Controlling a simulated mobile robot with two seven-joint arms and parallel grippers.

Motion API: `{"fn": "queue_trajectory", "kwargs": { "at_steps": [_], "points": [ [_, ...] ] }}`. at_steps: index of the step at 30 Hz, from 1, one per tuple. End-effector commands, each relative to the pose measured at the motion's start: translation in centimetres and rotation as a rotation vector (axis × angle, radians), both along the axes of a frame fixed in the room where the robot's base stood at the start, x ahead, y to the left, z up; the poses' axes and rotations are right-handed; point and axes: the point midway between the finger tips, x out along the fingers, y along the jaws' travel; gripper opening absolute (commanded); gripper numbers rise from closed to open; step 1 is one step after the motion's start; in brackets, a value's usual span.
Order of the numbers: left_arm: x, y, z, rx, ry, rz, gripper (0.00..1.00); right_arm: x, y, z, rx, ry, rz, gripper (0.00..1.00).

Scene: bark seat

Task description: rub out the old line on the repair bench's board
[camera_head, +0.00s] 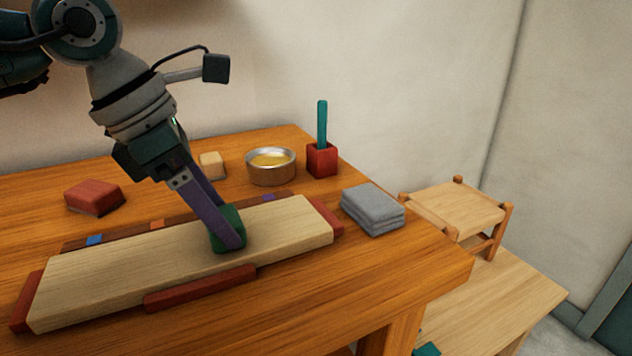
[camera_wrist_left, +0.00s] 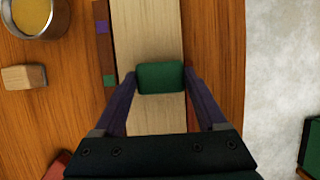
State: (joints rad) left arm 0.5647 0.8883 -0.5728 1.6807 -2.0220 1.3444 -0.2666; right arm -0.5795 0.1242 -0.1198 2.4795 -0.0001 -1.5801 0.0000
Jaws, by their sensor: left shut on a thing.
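The board (camera_head: 130,265) is a long pale wooden plank lying flat on the bench (camera_head: 400,265), between dark red end pieces. It also shows in the wrist view (camera_wrist_left: 150,30). My left gripper (camera_head: 228,238) points down over the board, right of its middle, and is shut on a green block (camera_head: 222,222). The block sits between the purple fingers in the wrist view (camera_wrist_left: 160,77). It appears to touch the board's face. I can make out no drawn line on the visible wood; the part under the block is hidden. My right gripper is not in view.
Behind the board lie a red block (camera_head: 94,197), a small pale block (camera_head: 212,165), a metal bowl of yellow stuff (camera_head: 270,168) and a red cup (camera_head: 322,160) with a teal stick. Folded grey cloths (camera_head: 373,211) lie right of the board. A wooden chair (camera_head: 455,210) stands beyond.

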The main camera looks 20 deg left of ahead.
Motion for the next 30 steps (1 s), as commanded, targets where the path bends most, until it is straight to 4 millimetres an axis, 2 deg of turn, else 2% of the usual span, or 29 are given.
{"fn": "queue_trajectory", "kwargs": {
  "at_steps": [14,24,30],
  "points": [
    [0.1,0.1,-0.8,0.0,0.0,0.001,0.3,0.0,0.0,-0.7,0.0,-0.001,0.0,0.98],
    [1.6,1.8,-0.8,0.002,-0.001,0.003,0.3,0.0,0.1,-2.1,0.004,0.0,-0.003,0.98],
    [2.0,2.3,-0.6,-0.001,-0.001,0.001,0.3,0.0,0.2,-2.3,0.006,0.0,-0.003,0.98]
  ]
}}
